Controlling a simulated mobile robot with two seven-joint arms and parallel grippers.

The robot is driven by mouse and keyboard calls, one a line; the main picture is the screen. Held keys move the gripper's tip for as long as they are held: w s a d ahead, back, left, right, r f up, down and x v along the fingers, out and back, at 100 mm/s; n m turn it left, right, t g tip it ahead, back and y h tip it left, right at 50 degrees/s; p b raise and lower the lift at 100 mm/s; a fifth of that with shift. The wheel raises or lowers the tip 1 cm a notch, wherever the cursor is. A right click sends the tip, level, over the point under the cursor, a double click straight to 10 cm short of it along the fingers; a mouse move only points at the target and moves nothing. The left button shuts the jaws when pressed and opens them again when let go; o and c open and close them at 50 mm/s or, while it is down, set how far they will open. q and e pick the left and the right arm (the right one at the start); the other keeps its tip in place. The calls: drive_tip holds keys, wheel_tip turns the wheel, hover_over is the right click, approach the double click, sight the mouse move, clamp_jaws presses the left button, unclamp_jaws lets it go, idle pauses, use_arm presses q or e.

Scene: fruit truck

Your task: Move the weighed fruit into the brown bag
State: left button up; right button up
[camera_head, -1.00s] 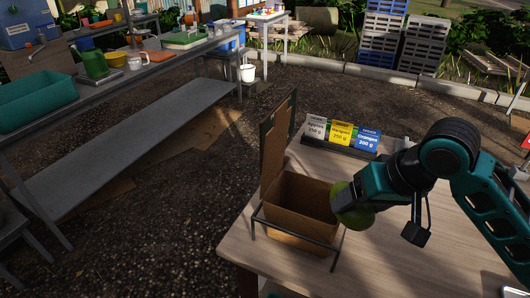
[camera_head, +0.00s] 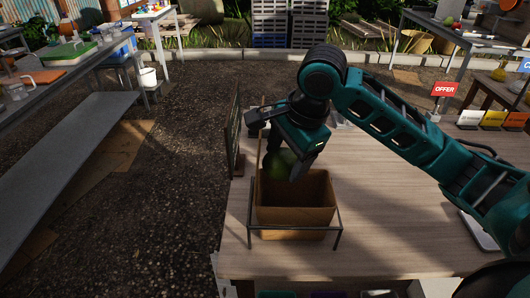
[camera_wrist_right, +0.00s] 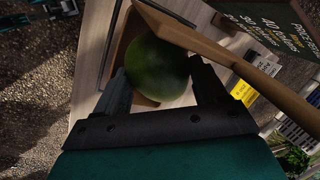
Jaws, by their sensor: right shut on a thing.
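A round green fruit (camera_head: 280,165) is held by my right gripper (camera_head: 287,172) over the open top of the brown bag (camera_head: 295,214). In the right wrist view the fruit (camera_wrist_right: 157,68) sits between the two fingers, with the bag's brown wall (camera_wrist_right: 131,40) behind and beside it. The bag stands upright in a thin dark wire frame (camera_head: 338,222) near the table's left front corner. The fruit's lower part is partly hidden behind the bag's rim, so I cannot tell how deep it is. My left gripper is not in view.
The wooden table (camera_head: 400,235) is mostly clear right of the bag. A dark board (camera_head: 234,135) stands upright at the bag's left. Price cards and a red offer sign (camera_head: 445,89) stand at the right. A grey bench (camera_head: 60,150) is far left.

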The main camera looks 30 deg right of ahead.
drive_tip(key=shift+w+r+m, duration=0.1)
drive_tip(key=shift+w+m, duration=0.05)
drive_tip(key=shift+m, duration=0.45)
drive_tip(key=shift+a, duration=0.1)
drive_tip(key=shift+f, duration=2)
drive_tip(key=shift+a, duration=0.15)
drive_tip(key=shift+a, duration=0.35)
drive_tip(key=shift+a, duration=0.15)
drive_tip(key=shift+f, duration=0.15)
drive_tip(key=shift+f, duration=0.6)
drive_tip(key=shift+f, duration=0.15)
